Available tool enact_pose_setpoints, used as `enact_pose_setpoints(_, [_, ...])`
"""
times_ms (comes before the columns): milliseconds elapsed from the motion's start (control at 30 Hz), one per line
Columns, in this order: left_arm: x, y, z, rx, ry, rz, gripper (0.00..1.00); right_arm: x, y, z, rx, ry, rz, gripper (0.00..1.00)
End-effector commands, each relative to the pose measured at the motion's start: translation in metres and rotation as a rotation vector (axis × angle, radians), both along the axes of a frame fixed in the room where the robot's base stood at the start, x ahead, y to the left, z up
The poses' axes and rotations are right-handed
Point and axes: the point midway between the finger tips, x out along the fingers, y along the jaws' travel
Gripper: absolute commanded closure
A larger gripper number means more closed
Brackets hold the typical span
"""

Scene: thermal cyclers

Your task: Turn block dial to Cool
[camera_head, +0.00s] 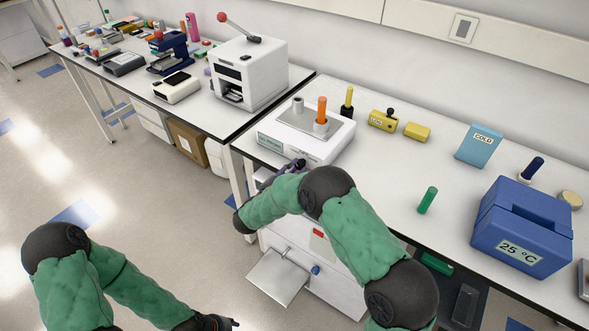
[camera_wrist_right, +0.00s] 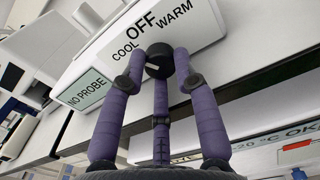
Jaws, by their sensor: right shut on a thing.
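The block dial (camera_wrist_right: 159,56) is a small black knob on the white front of the block unit (camera_head: 312,150). The labels COOL, OFF and WARM arc around it, and a pale mark shows on the knob's lower left. Which label the mark indicates is hard to tell. My right gripper (camera_wrist_right: 158,72) has its purple fingers closed around the dial. In the head view the right gripper (camera_head: 291,167) is at the unit's front, and the dial is hidden. My left gripper (camera_head: 228,322) is low at the bottom edge, away from the bench, its opening unclear.
The unit's small display (camera_wrist_right: 87,91) reads NO PROBE.

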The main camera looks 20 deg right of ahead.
Motion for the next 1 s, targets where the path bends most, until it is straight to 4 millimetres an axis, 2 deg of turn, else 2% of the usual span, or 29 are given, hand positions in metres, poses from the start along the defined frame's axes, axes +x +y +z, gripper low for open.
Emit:
enact_pose_setpoints(33, [0.000,0.000,0.000,0.000,0.000,0.000,0.60,0.001,-0.001,0.003,-0.001,-0.008,-0.002,1.00])
enact_pose_setpoints(67, [0.000,0.000,0.000,0.000,0.000,0.000,0.60,0.001,-0.001,0.003,-0.001,-0.008,-0.002,0.64])
enact_pose_setpoints(100, [0.000,0.000,0.000,0.000,0.000,0.000,0.60,0.001,-0.001,0.003,-0.001,-0.008,-0.002,0.53])
enact_pose_setpoints(133, [0.000,0.000,0.000,0.000,0.000,0.000,0.60,0.001,-0.001,0.003,0.000,-0.008,-0.002,0.46])
enact_pose_setpoints(767, [0.000,0.000,0.000,0.000,0.000,0.000,0.60,-0.001,0.000,-0.002,0.002,0.002,0.001,0.46])
enact_pose_setpoints(1000, [0.000,0.000,-0.013,0.000,0.000,0.000,0.60,-0.001,0.001,-0.005,0.070,-0.084,0.002,0.46])
